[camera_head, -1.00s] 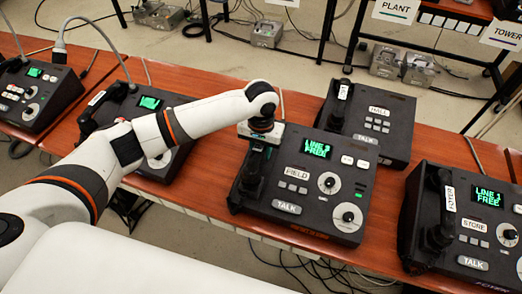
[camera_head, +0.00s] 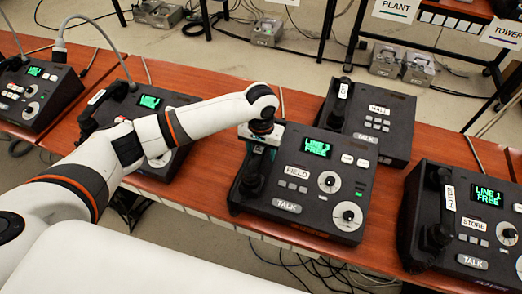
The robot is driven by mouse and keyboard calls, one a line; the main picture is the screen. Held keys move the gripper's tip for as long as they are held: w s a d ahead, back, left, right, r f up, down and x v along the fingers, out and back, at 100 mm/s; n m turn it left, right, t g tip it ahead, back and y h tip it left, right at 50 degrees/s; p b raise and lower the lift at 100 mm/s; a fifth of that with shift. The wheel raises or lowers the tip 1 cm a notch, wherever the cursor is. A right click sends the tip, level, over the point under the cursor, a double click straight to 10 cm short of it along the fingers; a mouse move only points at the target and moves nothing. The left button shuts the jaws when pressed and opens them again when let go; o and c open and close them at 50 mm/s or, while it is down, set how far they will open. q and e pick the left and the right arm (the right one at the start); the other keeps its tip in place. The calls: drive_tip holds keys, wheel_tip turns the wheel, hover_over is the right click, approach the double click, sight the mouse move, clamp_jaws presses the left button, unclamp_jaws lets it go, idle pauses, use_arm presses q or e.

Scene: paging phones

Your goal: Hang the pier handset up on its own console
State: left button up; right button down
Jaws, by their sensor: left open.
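No label reading "pier" is legible in this view. My left gripper (camera_head: 255,160) reaches down over the left side of the console marked FIELD (camera_head: 318,203). It is open, around or just above the upper end of a black handset (camera_head: 249,187) lying along that side. The gripper hides the top of this handset and any label on it, so I cannot tell whether it is fully seated. The FIELD console's green screen reads LINE and FREE. My right gripper is not in view.
A console marked HALL (camera_head: 385,123) stands behind, with its handset (camera_head: 340,103) on it. The STORE console (camera_head: 475,240) at right carries a handset labelled FOYER (camera_head: 442,210). Two more consoles (camera_head: 40,95) (camera_head: 165,105) stand at left. Wooden table (camera_head: 425,150) shows between consoles.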

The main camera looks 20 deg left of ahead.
use_arm(q)
wheel_tip(320, 180, up, 12)
drive_tip(key=shift+b, duration=0.6)
